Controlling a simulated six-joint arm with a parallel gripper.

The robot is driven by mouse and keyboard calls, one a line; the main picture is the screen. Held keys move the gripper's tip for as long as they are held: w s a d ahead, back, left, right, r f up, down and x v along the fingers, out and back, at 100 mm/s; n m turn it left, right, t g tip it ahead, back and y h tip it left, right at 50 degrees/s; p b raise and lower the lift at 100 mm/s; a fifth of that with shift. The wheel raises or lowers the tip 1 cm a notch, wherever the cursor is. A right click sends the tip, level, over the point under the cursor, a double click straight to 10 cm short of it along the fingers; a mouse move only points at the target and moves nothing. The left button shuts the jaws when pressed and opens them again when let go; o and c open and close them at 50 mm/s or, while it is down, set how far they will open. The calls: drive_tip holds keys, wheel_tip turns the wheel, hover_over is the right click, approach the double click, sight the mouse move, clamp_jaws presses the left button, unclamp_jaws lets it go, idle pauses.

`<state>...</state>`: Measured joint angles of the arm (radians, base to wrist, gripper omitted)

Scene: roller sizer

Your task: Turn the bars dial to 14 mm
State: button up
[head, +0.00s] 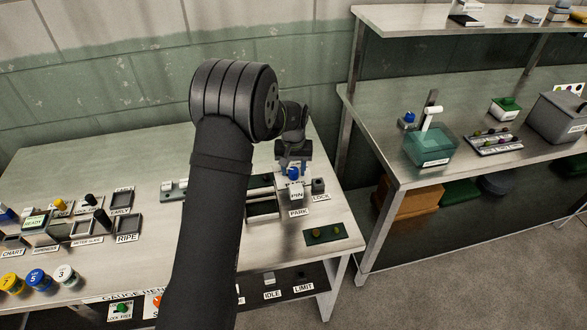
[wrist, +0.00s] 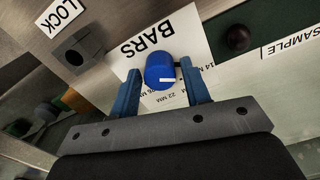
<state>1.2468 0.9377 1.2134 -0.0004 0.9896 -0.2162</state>
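The blue bars dial (wrist: 160,72) sits on a white plate (wrist: 155,38) lettered BARS, upside down in the wrist view. Its white pointer line points right in the picture, roughly toward the partly hidden "14 M" mark. Other marks, including 22 MM, lie below the dial, partly covered by my gripper. My gripper (wrist: 160,68) is open, its blue fingers on either side of the dial with a narrow gap at each. In the head view my gripper (head: 293,162) is above the blue dial (head: 293,174); my arm hides part of the bench.
A grey LOCK block (wrist: 76,52) with a dark socket stands beside the plate. A dark round knob (wrist: 238,38) is near the SAMPLE label. In the head view a PIN block (head: 297,195) and a green panel (head: 325,234) are close by; bare bench (head: 335,200) lies right.

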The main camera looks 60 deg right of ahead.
sight(294, 169)
drive_tip(key=shift+o, duration=0.4)
wheel_tip(294, 169, up, 18)
drive_tip(key=shift+f, duration=0.25)
drive_tip(key=shift+f, duration=0.15)
wheel_tip(294, 169, down, 17)
drive_tip(key=shift+f, duration=0.15)
idle(0.6)
